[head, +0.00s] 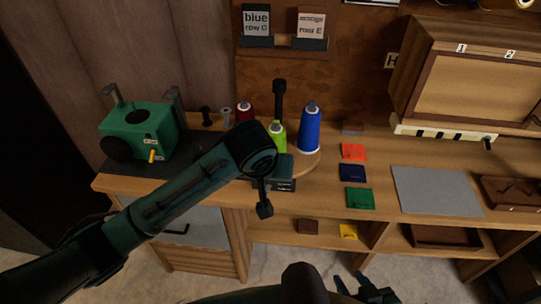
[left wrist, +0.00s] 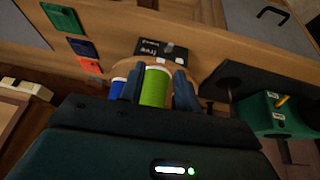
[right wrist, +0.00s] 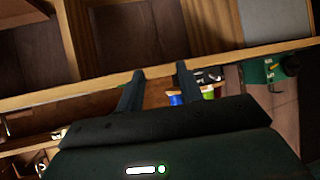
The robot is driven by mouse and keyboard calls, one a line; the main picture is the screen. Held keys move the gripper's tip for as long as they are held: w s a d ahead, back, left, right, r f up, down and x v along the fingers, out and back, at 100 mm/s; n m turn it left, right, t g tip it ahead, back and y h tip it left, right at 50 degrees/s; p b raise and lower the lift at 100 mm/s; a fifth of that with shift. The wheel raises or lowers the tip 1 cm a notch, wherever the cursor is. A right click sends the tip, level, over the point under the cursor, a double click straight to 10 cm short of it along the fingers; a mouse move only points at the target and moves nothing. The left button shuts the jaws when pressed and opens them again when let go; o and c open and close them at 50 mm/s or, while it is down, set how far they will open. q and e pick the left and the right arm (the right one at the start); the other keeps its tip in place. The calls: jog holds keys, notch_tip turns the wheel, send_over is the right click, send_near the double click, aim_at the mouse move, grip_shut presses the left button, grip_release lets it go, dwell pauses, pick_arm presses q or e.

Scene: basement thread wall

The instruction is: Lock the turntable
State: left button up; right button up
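The turntable (head: 312,160) is a round wooden disc on the bench, carrying a green spool (head: 278,136) and a blue spool (head: 309,130). A dark block with white lettering (head: 281,185) sits at its front edge; it also shows in the left wrist view (left wrist: 172,53), where one word looks like "free". I cannot tell how its lock is set. My left gripper (left wrist: 159,72) is open, fingers on either side of the green spool in that view; I cannot tell whether they touch it. My left arm hides much of the turntable's left side. My right gripper (head: 364,284) is open and empty, low before the shelves.
A green machine (head: 140,130) stands on the left. A red spool (head: 245,111) stands behind my left arm. Red, blue and green cards (head: 359,197) and a grey mat (head: 436,190) lie to the right. A wooden cabinet (head: 470,85) stands at the right. The shelf edge is close to my right gripper.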

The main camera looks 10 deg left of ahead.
aim_at(268, 189)
pick_arm(q)
jog(key=shift+g+y, duration=0.3)
jog(key=shift+y, duration=0.2)
jog(key=x, duration=0.7)
jog(key=a+x, duration=0.1)
jog(key=x, duration=0.3)
jog(key=shift+w, duration=0.4)
jog(key=shift+c, duration=0.4)
grip_shut()
